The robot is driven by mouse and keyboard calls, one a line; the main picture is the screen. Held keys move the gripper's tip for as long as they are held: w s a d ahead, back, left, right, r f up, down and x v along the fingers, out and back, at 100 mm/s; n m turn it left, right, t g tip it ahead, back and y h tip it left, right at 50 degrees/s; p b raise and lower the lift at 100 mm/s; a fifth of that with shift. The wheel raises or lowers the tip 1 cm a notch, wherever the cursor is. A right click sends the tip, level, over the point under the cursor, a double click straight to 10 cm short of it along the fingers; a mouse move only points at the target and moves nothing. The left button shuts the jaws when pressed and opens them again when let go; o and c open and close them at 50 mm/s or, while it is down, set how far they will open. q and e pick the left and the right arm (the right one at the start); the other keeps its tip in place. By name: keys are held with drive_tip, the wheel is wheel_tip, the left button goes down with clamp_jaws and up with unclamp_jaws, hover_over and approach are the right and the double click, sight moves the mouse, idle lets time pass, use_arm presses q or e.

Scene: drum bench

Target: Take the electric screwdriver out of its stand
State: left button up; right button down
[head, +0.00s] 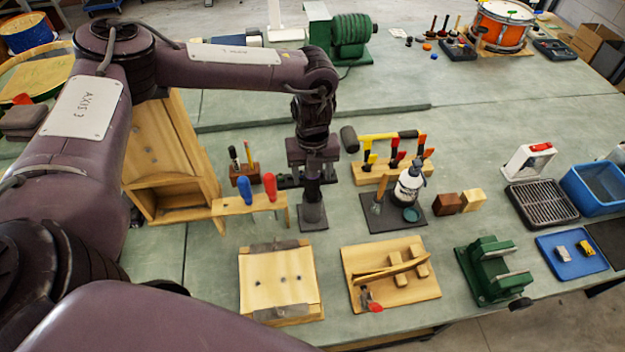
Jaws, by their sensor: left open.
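The electric screwdriver (312,188) is a slim dark tool, upright in its small dark grey stand (313,218) near the middle of the bench. My left gripper (313,176) comes down from above, right over the stand. Its open fingers are at the upper part of the screwdriver. They partly hide the tool's top, and I cannot tell whether they touch it. My right gripper is not in view.
A wooden rack with blue and red-handled tools (250,203) stands close on the left. A dark mat with a bottle (408,185) lies to the right. A wooden board (278,280) and a green vise (490,270) are nearer the front edge.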

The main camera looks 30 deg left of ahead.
use_arm(q)
drive_tip(key=shift+f, duration=0.4)
drive_tip(key=shift+c, duration=0.5)
clamp_jaws()
drive_tip(key=shift+r, duration=0.2)
wheel_tip(320, 180, up, 9)
drive_tip(key=b, duration=0.2)
drive_tip(key=shift+w+f+b, duration=0.1)
drive_tip(key=shift+f+b, duration=0.1)
drive_tip(key=shift+b, duration=0.15)
wheel_tip(320, 180, up, 11)
drive_tip(key=p, duration=0.1)
